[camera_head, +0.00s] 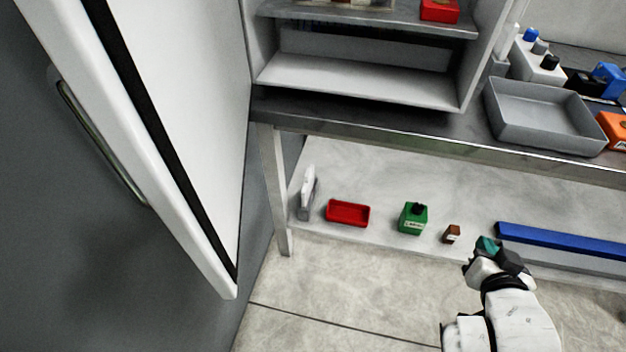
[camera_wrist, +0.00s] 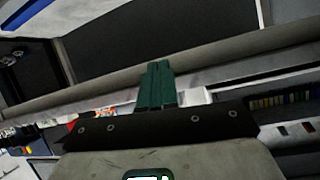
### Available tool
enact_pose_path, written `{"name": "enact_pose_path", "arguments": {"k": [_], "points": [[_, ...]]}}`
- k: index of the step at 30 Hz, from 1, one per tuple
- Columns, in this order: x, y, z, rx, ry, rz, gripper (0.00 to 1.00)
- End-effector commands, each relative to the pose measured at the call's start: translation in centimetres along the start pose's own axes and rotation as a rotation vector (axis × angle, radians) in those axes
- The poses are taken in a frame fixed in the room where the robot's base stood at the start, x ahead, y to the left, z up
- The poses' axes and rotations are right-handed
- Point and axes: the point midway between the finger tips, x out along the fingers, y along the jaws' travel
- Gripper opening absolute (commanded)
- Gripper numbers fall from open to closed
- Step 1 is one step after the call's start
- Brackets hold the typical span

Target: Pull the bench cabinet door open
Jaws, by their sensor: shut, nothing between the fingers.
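The cabinet door (camera_head: 190,120) is a white panel with a black seal strip, swung wide open at the left of the head view. Its long metal bar handle (camera_head: 103,142) is on the outer face at far left. The open cabinet (camera_head: 360,78) on the bench shows its bare lower shelf. My gripper (camera_head: 489,246) is at the lower right of the head view, well apart from the door and handle. Its green fingers (camera_wrist: 155,85) show together in the wrist view with nothing between them.
The bench top (camera_head: 400,135) carries a grey tray (camera_head: 545,118) and bottles at the right. The lower shelf holds a red tray (camera_head: 347,213), a green container (camera_head: 413,218), a small brown box (camera_head: 451,234) and a blue bar (camera_head: 560,240). The floor at front is clear.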

Motion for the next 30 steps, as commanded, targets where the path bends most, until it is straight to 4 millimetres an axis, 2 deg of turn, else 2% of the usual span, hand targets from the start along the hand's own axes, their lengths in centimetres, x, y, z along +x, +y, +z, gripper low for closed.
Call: {"name": "enact_pose_path", "arguments": {"k": [1,6,12,15,18,22,26,30], "points": [[0.0,-0.6,-3.0,0.029,0.095,-0.020,0.00],[-1.3,-3.5,-11.6,0.108,0.411,-0.147,0.00],[-5.2,-8.2,-19.6,0.142,0.715,-0.393,0.00],[-7.8,-10.9,-22.3,0.133,0.828,-0.550,0.00],[-10.5,-13.7,-24.2,0.105,0.909,-0.724,0.00],[-14.0,-17.4,-25.1,0.042,0.959,-0.967,0.00],[-17.2,-20.7,-24.5,-0.046,0.940,-1.218,0.00],[-20.0,-23.4,-22.5,-0.166,0.837,-1.482,0.00]]}}
